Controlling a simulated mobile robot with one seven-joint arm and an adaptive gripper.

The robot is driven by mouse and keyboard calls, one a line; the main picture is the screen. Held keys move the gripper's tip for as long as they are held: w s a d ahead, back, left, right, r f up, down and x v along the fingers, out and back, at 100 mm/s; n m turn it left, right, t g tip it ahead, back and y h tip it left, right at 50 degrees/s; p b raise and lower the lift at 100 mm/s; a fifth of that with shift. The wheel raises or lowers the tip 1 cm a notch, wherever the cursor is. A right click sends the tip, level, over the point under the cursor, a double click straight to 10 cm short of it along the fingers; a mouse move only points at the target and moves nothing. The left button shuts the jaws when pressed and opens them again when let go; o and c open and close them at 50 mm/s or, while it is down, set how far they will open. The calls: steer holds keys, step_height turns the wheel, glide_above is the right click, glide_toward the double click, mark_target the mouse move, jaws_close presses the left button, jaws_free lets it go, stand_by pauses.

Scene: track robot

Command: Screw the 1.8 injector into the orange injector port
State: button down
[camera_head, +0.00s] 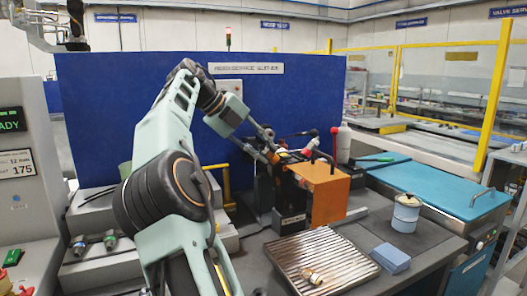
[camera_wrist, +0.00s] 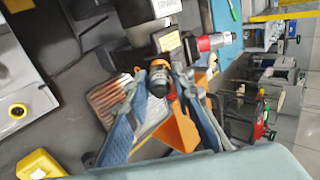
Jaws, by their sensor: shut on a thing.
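My gripper (camera_head: 273,156) is at the end of the mint-green arm, beside the upper left of the orange housing (camera_head: 328,195) on the workbench. In the wrist view, my gripper (camera_wrist: 162,95) has its two blue-grey fingers closed around a dark cylindrical piece with an orange band (camera_wrist: 158,78), taken to be the injector. Its label cannot be read. The orange housing (camera_wrist: 181,130) shows behind the fingers. A red-tipped fitting (camera_wrist: 213,42) sits close to the held piece. The port mouth and any thread contact are hidden, so I cannot tell whether the piece is seated.
A slatted metal tray (camera_head: 345,262) with a small brass-coloured part (camera_head: 312,276) lies in front of the housing. More fittings (camera_head: 80,245) lie at left. A blue panel (camera_head: 120,110) stands behind.

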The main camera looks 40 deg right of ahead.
steer(key=c, duration=1.6)
jaws_free()
steer(key=shift+c, duration=1.2)
steer(key=shift+r+n+p, duration=0.15)
steer(key=shift+n+p, duration=0.55)
steer(key=shift+n, duration=0.2)
steer(key=n+p, duration=0.3)
steer(key=n, duration=0.3)
steer(key=shift+n, duration=0.3)
steer(key=n+p, duration=0.1)
steer(key=n, duration=0.1)
steer(key=shift+n, duration=0.3)
steer(key=shift+n+p, duration=0.35)
steer(key=shift+n, duration=0.15)
